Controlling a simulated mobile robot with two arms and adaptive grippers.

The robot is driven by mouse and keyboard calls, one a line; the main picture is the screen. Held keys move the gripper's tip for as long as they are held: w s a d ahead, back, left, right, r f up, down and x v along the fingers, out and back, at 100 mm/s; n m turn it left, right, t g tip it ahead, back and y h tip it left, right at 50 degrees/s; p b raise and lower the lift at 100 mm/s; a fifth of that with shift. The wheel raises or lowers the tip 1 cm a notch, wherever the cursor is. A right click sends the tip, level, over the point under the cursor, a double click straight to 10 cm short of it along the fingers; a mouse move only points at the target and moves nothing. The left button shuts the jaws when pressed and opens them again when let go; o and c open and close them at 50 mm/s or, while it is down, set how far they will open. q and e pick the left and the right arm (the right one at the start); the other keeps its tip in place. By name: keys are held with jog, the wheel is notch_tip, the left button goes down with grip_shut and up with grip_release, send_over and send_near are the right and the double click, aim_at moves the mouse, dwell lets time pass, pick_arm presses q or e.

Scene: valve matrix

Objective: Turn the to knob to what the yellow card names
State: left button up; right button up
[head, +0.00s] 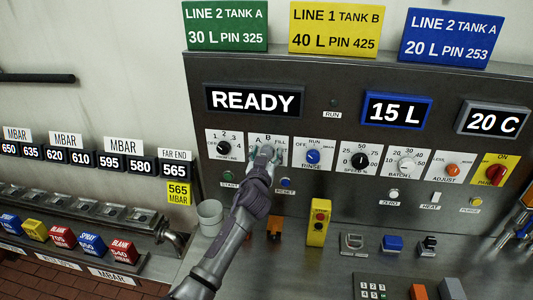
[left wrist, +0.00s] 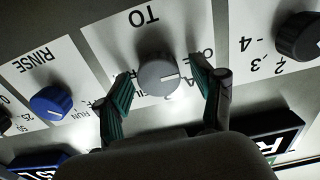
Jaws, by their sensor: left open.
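The yellow card (head: 337,27) stands on top of the panel and reads LINE 1 TANK B, 40 L PIN 425. The TO knob (left wrist: 158,75) is grey on a white plate, with printed letters around it. In the left wrist view its white mark points right, toward the A side; some letters are covered by my fingers. My left gripper (left wrist: 160,72) is open, with one green-padded finger on each side of the knob; contact cannot be told. In the head view my left gripper (head: 264,152) covers most of this knob. My right gripper is not in view.
The RINSE knob (head: 313,157) and the numbered selector knob (head: 223,148) flank the TO plate closely. A READY display (head: 254,101) sits above.

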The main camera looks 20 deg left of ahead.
pick_arm(q)
jog(key=shift+c, duration=0.2)
jog(key=c, duration=1.1)
jog(key=shift+m, duration=0.3)
jog(key=m+b, duration=0.1)
jog(key=m, duration=0.7)
jog(key=shift+d+f, duration=0.1)
jog(key=shift+d, duration=0.05)
jog(key=m, duration=0.4)
jog(key=shift+m, duration=0.3)
jog(key=m, duration=0.4)
jog(key=shift+f+m+p, duration=0.15)
jog(key=shift+m+p, duration=0.15)
